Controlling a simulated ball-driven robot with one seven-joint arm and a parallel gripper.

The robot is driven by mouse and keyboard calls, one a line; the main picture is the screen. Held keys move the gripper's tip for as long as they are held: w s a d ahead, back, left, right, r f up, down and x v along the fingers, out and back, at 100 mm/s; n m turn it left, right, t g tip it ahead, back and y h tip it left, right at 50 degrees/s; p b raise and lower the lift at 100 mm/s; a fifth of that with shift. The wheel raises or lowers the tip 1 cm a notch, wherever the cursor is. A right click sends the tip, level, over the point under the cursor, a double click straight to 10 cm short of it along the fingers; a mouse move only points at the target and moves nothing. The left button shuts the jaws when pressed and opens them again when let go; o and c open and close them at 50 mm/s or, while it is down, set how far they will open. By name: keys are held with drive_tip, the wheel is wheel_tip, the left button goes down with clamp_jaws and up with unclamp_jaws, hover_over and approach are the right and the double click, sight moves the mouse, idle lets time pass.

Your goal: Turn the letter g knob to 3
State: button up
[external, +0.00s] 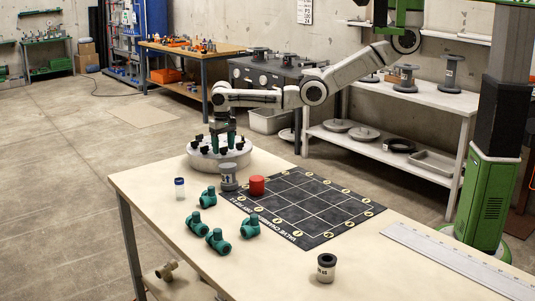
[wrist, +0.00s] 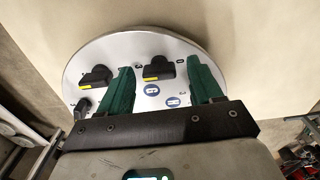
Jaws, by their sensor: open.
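A round pale unit with several black knobs stands at the table's far left corner in the external view (external: 232,163); its white top fills the middle of the wrist view (wrist: 125,50). My gripper (external: 222,146) points down over it, with two green fingers apart. In the wrist view, one black knob (wrist: 158,68) shows between the fingers of my gripper (wrist: 160,66). I cannot tell whether the fingers touch it. A second black knob (wrist: 95,77) lies left of the left finger.
A grey canister (external: 229,178) and a red cylinder (external: 257,186) stand close to the unit.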

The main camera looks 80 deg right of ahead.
wheel_tip(320, 180, up, 11)
drive_tip(key=shift+b, duration=0.35)
idle(0.3)
drive_tip(key=shift+f, duration=0.1)
drive_tip(key=s+d+f+n+p, duration=0.1)
drive_tip(key=s+d+f, duration=0.1)
drive_tip(key=s+f, duration=0.2)
drive_tip(key=s+d+f+n+p, duration=0.1)
drive_tip(key=s+f, duration=0.4)
drive_tip(key=s, duration=0.5)
drive_tip(key=s+d+f+n+p, duration=0.2)
drive_tip(key=s+d+f, duration=0.1)
drive_tip(key=s, duration=0.4)
drive_tip(key=shift+d+f, duration=0.15)
drive_tip(key=shift+f, duration=0.7)
drive_tip(key=s+r+n+p, duration=0.1)
drive_tip(key=s+r+n, duration=0.1)
drive_tip(key=s, duration=1)
drive_tip(key=s+d+r+n+t+p, duration=0.1)
drive_tip(key=s+r+p, duration=0.1)
drive_tip(key=s, duration=0.9)
drive_tip(key=shift+s+d+n, duration=0.3)
drive_tip(key=shift+s+n, duration=0.1)
